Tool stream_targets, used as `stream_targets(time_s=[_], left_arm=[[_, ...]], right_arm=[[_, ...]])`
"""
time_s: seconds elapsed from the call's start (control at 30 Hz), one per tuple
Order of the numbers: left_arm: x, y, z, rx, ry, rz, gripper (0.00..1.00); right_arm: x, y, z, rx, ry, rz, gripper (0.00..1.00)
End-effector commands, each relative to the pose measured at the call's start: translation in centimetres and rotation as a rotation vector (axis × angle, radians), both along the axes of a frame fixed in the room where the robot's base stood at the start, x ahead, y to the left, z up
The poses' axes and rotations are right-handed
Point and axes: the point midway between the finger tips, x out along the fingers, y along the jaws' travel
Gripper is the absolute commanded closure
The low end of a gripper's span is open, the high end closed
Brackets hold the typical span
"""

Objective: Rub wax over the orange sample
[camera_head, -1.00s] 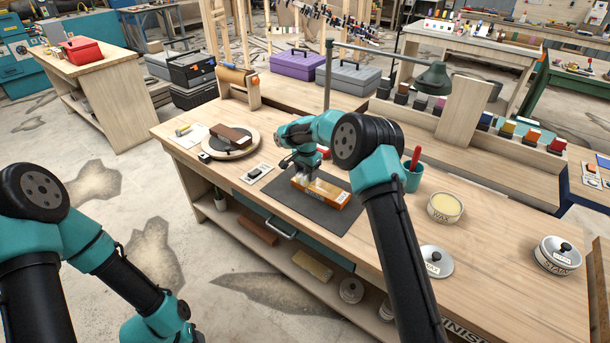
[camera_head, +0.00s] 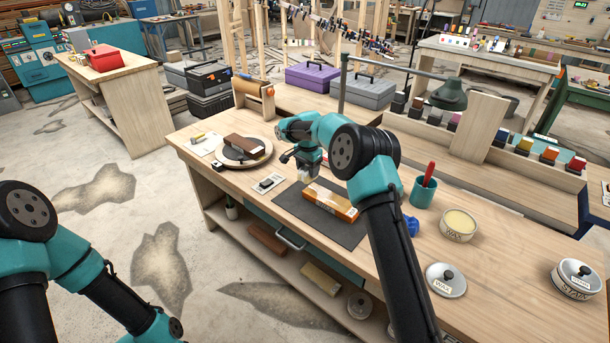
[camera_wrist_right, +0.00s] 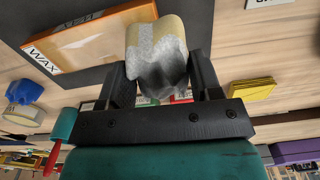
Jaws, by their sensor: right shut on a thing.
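The orange sample (camera_head: 331,202) lies on a dark mat (camera_head: 292,207) on the workbench, and its orange face shows in the right wrist view (camera_wrist_right: 95,42) with a white WAX label at one end. My right gripper (camera_head: 304,172) is shut on a grey cloth pad with a cream face (camera_wrist_right: 157,48). The pad is near the sample's far left end; I cannot tell whether it touches. The open wax tin (camera_head: 459,224) stands at the right, with its lid (camera_head: 445,280) lying in front. My left arm is at the lower left; its gripper is outside the picture.
A round turntable (camera_head: 243,155) bears a brown block at the bench's left. A teal cup (camera_head: 423,191) with a red handle stands right of my right arm, near a blue object (camera_head: 411,226). A stain tin (camera_head: 576,278) is at the far right. The front right bench top is clear.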

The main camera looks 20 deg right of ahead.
Motion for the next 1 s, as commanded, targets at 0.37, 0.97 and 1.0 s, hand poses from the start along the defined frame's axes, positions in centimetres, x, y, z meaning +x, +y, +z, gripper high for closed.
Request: stream_targets(time_s=[0.37,0.97,1.0], left_arm=[[0.0,0.0,0.0,0.000,0.000,0.000,0.57],[0.0,0.0,0.0,0.000,0.000,0.000,0.57],[0.0,0.0,0.0,0.000,0.000,0.000,0.57]], right_arm=[[-0.4,-1.2,3.0,0.000,0.000,-0.014,0.60],[-0.4,-1.2,3.2,0.000,0.000,-0.015,0.60],[-0.4,-1.2,3.2,0.000,0.000,-0.015,0.60]])
